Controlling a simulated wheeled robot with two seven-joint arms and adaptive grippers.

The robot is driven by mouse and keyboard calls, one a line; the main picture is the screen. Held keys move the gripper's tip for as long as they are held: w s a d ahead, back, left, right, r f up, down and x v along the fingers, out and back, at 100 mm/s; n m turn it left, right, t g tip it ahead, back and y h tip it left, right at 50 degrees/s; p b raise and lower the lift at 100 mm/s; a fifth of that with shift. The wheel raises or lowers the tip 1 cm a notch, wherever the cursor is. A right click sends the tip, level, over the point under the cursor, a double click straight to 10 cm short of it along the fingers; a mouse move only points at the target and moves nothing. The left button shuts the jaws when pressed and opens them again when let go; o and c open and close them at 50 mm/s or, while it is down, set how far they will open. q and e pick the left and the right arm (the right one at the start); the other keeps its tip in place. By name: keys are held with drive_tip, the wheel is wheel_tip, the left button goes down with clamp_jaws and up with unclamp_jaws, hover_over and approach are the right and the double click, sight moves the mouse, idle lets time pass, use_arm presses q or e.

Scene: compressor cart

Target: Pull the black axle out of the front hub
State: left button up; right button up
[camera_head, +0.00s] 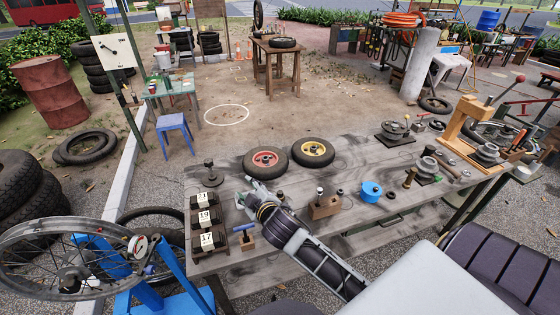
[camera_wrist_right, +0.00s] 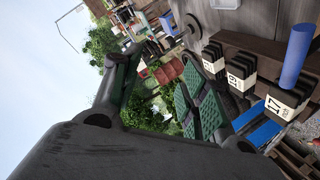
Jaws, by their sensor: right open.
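My right gripper (camera_head: 246,193) is open and empty over the left part of the grey wooden bench. In the right wrist view its open fingers (camera_wrist_right: 160,92) show, with green ribbed pads. A spoked wheel (camera_head: 22,232) in a blue stand (camera_head: 165,292) at the lower left has a dark hub (camera_head: 70,284); I cannot tell whether this is the front hub or whether a black axle is in it. A dark upright spindle on a round base (camera_head: 210,174) stands on the bench, left of the gripper and apart from it. My left gripper is not in view.
Black blocks marked 21, 19 and 17 (camera_head: 207,218) stand along the bench's left edge, beside a blue T-handle tool (camera_head: 245,232). A red-centred wheel (camera_head: 265,162) and a yellow-centred wheel (camera_head: 313,150) lie behind. A wooden block (camera_head: 325,208) and blue pot (camera_head: 371,191) are right.

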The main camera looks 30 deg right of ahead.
drive_tip(key=w+a+r+n+t+y, duration=0.25)
drive_tip(key=a+r+n+y, duration=0.25)
drive_tip(key=r+n, duration=0.25)
drive_tip(key=w+a+r+n+t+y, duration=0.2)
drive_tip(key=a+r+n+t+y, duration=0.15)
drive_tip(key=r+n, duration=0.4)
drive_tip(key=s+a+r+n+g+y, duration=0.1)
drive_tip(key=s+a+n+g+y, duration=0.1)
drive_tip(key=a+n+g+y, duration=0.55)
drive_tip(key=s+a+r+n+g+y, duration=0.1)
drive_tip(key=s+a+n+g+y, duration=0.3)
drive_tip(key=n, duration=0.7)
drive_tip(key=w+d+f+n+g+h, duration=0.1)
drive_tip(key=d+f+n+g+h, duration=0.7)
drive_tip(key=d+f+n+h, duration=0.15)
drive_tip(key=w+d+h, duration=0.1)
drive_tip(key=d+h, duration=0.8)
drive_tip(key=d, duration=1.3)
drive_tip(key=shift+d+f+g, duration=0.3)
drive_tip(key=shift+f+g, duration=0.1)
drive_tip(key=shift+g, duration=0.05)
